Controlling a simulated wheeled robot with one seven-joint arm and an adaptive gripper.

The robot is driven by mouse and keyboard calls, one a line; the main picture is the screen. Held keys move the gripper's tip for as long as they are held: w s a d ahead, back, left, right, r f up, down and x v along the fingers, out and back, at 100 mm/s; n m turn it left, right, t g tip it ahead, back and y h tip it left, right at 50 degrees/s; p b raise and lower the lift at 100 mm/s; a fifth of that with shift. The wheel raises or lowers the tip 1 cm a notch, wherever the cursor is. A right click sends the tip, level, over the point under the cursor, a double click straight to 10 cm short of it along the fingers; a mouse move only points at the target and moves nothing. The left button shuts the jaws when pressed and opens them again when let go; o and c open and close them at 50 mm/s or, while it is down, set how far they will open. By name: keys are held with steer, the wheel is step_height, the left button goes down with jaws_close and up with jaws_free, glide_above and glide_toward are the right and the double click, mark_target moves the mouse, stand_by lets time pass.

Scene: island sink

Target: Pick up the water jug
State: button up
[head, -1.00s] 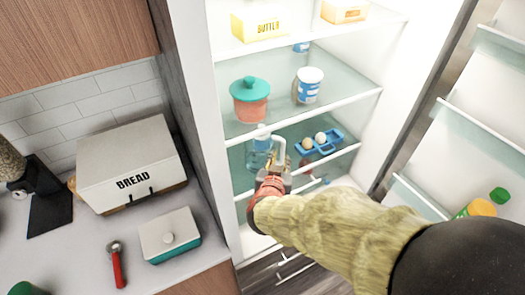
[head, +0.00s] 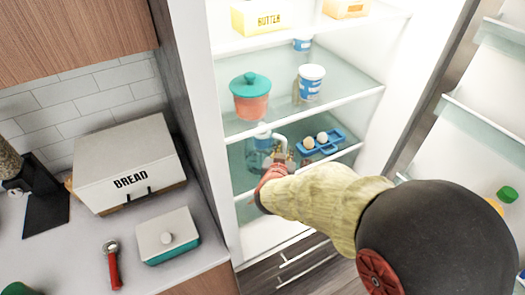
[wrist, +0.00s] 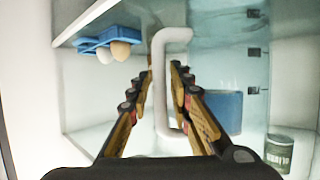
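The water jug (head: 262,152) is clear and bluish with a white handle. It stands on a fridge shelf below the orange pot. In the wrist view, which looks upside down, its white handle (wrist: 161,85) runs between the two fingers of my gripper (wrist: 163,72). The clear jug body (wrist: 215,65) is behind and to the right of the handle there. My gripper (head: 277,165) reaches into the fridge at the jug's handle side. The fingers look open, one on each side of the handle, with a narrow gap. My gripper and arm hide part of the jug's lower side in the head view.
A blue egg tray (head: 320,146) with eggs sits just right of the jug. The orange pot with teal lid (head: 250,97) and a white-and-blue tub (head: 311,82) stand on the shelf above. The fridge's side wall (head: 222,190) is close on the left.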

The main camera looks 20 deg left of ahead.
steer(key=shift+c, duration=1.2)
jaws_close()
steer(key=shift+r, duration=0.1)
